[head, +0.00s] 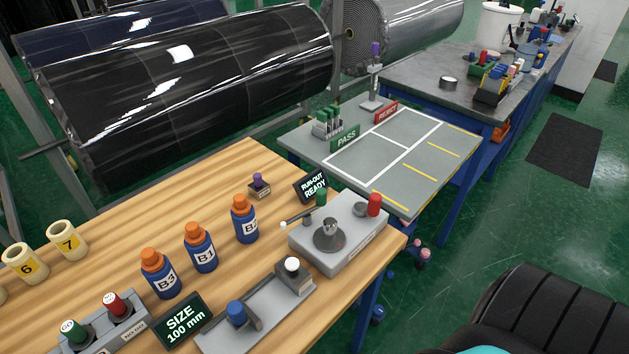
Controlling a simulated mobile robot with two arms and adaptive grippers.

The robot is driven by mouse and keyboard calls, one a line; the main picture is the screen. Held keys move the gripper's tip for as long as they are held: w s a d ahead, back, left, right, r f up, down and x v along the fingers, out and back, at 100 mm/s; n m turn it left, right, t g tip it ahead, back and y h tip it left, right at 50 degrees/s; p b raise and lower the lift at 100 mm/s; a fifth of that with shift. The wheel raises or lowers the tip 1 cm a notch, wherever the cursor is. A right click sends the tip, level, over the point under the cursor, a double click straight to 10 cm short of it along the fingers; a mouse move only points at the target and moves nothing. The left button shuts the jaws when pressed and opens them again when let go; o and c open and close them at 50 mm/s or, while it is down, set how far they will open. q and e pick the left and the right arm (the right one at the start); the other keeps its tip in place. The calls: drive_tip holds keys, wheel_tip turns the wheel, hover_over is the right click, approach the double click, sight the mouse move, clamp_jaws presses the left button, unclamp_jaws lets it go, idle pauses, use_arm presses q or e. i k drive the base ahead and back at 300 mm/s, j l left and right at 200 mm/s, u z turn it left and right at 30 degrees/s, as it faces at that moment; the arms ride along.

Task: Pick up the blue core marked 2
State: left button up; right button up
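I see no blue core marked 2 in the head view. The cores in sight are cream with yellow labels: one marked 6 (25,263) and one marked 7 (67,239), standing at the left of the wooden table (120,225). A further cream core is cut off at the left edge, its mark not visible. Blue bottles with orange caps stand to their right, marked B3 (160,274) and B1 (201,248); a third bottle (244,219) has a label that seems to read B2. Neither of my grippers is in view.
A grey gauge (340,245), a tray with a blue knob (237,313), a SIZE 100 mm sign (182,320) and a red-and-green-handled holder (95,325) crowd the front. A grey PASS/REJECT table (440,140) stands beyond. Large wrapped rolls (190,90) lie behind. The wood's back left is clear.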

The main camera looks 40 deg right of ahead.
sight(246, 227)
drive_tip(key=z, duration=0.65)
drive_tip(key=k+j+z, duration=0.15)
drive_tip(key=i+j, duration=0.15)
drive_tip(key=i, duration=0.15)
